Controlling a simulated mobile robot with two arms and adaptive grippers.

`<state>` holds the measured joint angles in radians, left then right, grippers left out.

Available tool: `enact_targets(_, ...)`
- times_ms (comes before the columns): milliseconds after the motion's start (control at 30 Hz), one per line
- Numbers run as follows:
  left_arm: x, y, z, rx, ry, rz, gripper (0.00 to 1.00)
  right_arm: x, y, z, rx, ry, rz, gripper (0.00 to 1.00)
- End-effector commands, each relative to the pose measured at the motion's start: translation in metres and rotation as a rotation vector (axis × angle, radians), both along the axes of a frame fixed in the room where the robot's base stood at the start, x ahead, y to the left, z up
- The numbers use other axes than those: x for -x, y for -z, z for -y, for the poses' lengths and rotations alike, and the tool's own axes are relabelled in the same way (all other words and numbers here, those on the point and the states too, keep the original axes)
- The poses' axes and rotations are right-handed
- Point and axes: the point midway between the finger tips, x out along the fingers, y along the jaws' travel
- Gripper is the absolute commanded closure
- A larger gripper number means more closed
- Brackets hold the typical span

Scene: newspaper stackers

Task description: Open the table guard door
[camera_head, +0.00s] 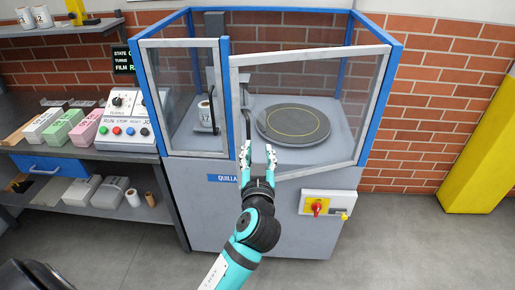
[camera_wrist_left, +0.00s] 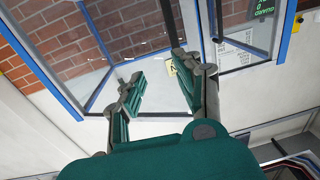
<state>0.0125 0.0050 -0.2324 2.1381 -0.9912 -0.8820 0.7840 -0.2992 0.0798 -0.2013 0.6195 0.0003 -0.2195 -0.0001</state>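The table guard door (camera_head: 310,52) is a clear panel in a pale frame on the right front of the blue-framed machine. Its left edge stands out from the machine front, so it looks partly open, with its right side at the right post. A dark upright handle (camera_head: 247,125) shows near its left edge. My left gripper (camera_head: 258,151) is just below the handle, in front of the door's lower left corner. Its fingers are apart with nothing seen between them, also in the left wrist view (camera_wrist_left: 157,92). Contact with the door cannot be told. My right gripper is out of view.
Behind the door is a round dark turntable (camera_head: 293,124). A red-yellow switch (camera_head: 317,207) sits below. A control box (camera_head: 125,120) stands on the left bench. Floor at right is clear before a yellow post (camera_head: 485,140).

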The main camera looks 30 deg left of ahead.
Motion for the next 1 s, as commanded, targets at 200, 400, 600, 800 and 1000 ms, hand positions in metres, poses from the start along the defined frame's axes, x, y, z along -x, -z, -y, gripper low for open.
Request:
enact_targets(200,0.043,0.003,0.018,0.007,-0.001,-0.007,0.66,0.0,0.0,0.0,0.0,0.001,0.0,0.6)
enact_targets(400,0.074,0.004,0.03,0.007,-0.003,-0.007,0.66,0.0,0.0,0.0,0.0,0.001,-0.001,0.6)
enact_targets(600,0.086,0.003,0.035,0.005,-0.005,-0.005,0.66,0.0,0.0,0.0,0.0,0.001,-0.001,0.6)
enact_targets(800,0.087,0.003,0.035,0.004,-0.005,-0.004,0.66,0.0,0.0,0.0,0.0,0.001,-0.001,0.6)
enact_targets(1000,0.078,0.026,0.045,-0.011,0.029,-0.056,0.87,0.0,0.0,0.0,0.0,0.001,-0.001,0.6)
